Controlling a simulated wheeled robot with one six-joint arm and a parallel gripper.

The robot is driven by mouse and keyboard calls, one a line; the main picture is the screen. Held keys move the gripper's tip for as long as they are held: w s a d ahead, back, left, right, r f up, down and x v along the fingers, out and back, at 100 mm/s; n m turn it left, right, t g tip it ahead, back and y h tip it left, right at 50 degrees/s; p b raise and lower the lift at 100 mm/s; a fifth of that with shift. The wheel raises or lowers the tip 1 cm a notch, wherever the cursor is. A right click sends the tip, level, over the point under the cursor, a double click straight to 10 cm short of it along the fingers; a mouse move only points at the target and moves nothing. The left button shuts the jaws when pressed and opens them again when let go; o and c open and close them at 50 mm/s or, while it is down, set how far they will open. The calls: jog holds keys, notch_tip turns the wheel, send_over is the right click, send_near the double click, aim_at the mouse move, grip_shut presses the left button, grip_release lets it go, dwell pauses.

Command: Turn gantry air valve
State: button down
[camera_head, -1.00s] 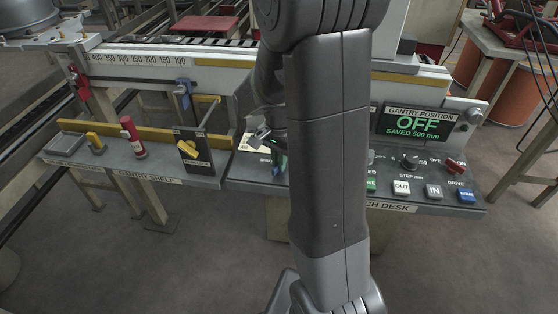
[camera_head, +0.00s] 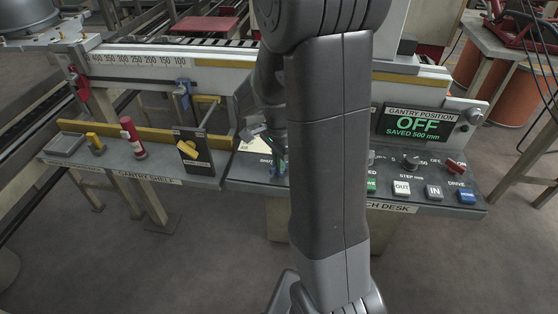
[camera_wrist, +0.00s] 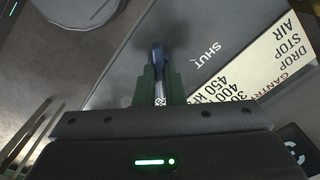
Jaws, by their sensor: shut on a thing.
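My gripper (camera_head: 279,164) reaches down to the left end of the bench desk, partly hidden behind my own arm. In the wrist view its green fingers (camera_wrist: 159,84) are shut on a dark blue handle (camera_wrist: 158,56), which stands up between them. The word SHUT is printed on the dark panel just right of the handle. This handle appears to be the air valve's lever; its base and pivot are hidden by the fingers.
Several buttons and a knob (camera_head: 411,161) are on the desk's right. The gantry shelf at left holds a red cylinder (camera_head: 133,138) and yellow-handled items (camera_head: 188,150). A scaled rail runs behind.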

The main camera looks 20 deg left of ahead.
jog(key=c, duration=1.5)
grip_release()
jog(key=shift+r, duration=0.1)
notch_tip(320, 180, up, 14)
jog(key=shift+f, duration=0.15)
jog(key=shift+f, duration=0.1)
notch_tip(320, 180, down, 14)
jog(key=shift+r, duration=0.15)
